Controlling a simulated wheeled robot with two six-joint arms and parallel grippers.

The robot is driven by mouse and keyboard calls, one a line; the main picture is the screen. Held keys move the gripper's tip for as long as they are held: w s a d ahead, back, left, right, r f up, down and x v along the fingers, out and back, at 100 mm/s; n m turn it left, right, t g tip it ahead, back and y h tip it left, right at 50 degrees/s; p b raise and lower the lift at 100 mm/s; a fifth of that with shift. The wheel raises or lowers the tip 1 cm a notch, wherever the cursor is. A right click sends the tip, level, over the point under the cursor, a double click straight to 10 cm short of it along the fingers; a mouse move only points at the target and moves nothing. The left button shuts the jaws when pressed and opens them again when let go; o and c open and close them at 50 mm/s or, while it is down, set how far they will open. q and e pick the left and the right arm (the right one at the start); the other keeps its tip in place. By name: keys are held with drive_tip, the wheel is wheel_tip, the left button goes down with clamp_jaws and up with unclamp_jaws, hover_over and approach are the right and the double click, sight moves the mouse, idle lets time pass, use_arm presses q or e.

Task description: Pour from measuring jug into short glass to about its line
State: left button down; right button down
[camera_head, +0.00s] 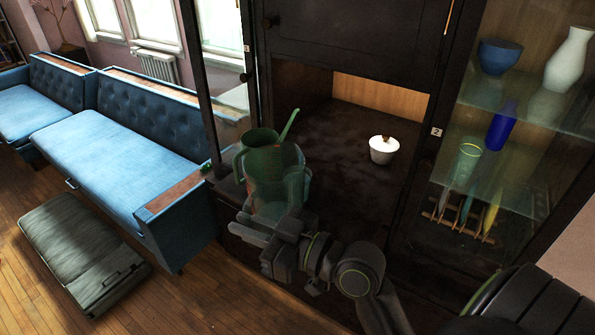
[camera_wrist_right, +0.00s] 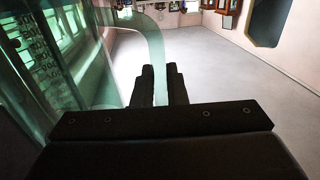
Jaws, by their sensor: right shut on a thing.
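The measuring jug (camera_head: 279,186) is a see-through teal vessel in front of the cabinet opening. My right gripper (camera_head: 246,226) is at its lower side. In the right wrist view, the jug's curved pale green handle (camera_wrist_right: 149,45) passes between the fingertips of my right gripper (camera_wrist_right: 161,78), which is shut on it. The jug's clear wall (camera_wrist_right: 90,60) fills the left of that view. I cannot make out a liquid level in the jug. I cannot pick out the short glass for sure; the jug covers part of the cabinet surface. My left gripper is not in view.
A green mug-like vessel (camera_head: 256,143) and a green stick (camera_head: 290,124) show just behind the jug. Glass shelves (camera_head: 500,192) hold vases at right. A blue sofa (camera_head: 120,150) is left.

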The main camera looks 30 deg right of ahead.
drive_tip(key=s+a+p, duration=0.2)
drive_tip(key=s+p, duration=0.3)
drive_tip(key=s, duration=0.2)
drive_tip(key=shift+a, duration=0.3)
idle(0.8)
idle(0.5)
